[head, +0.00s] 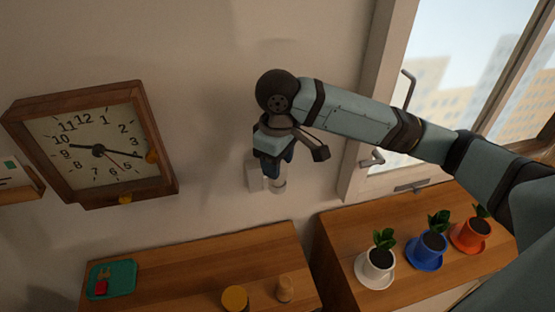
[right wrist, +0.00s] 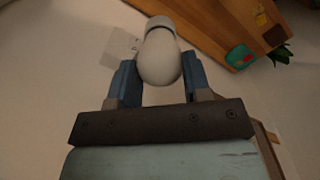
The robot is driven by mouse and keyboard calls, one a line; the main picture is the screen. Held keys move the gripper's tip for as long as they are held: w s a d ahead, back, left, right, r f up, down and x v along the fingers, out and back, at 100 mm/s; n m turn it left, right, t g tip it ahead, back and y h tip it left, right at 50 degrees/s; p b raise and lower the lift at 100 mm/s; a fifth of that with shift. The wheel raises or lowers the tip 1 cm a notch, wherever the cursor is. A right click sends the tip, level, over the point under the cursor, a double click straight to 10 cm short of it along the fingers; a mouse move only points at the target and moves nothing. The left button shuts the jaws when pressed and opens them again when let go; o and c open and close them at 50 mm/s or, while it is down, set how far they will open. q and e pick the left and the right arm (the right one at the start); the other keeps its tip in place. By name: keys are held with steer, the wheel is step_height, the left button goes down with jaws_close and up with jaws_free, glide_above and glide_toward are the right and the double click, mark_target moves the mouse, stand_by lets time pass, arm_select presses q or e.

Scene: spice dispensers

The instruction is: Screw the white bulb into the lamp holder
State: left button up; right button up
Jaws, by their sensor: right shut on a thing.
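The white bulb (right wrist: 160,62) sits between the two blue fingers of my right gripper (right wrist: 159,70), its rounded end toward the wrist camera. My right gripper (head: 272,160) is shut on it, pointing down close to the wall. The bulb's far end meets the pale cylinder of the lamp holder (right wrist: 163,22). How deep it sits in there I cannot tell. In the head view the lamp holder (head: 278,187) shows just below the fingers, fixed to a pale wall plate (head: 254,178). The bulb is hidden there by the gripper. My left gripper is not in view.
A square clock (head: 95,147) hangs on the wall at left. Below are two wooden cabinets; the left one (head: 190,262) holds a green tray (head: 122,273) and small wooden items. White, blue and orange plant pots (head: 378,262) stand on the right one. A window (head: 470,70) is at right.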

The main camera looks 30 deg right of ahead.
steer(key=shift+m, duration=0.3)
steer(key=m, duration=0.6)
steer(key=shift+m, duration=1.5)
steer(key=shift+m, duration=1)
steer(key=m, duration=0.4)
steer(key=o, duration=1)
steer(key=shift+f, duration=0.1)
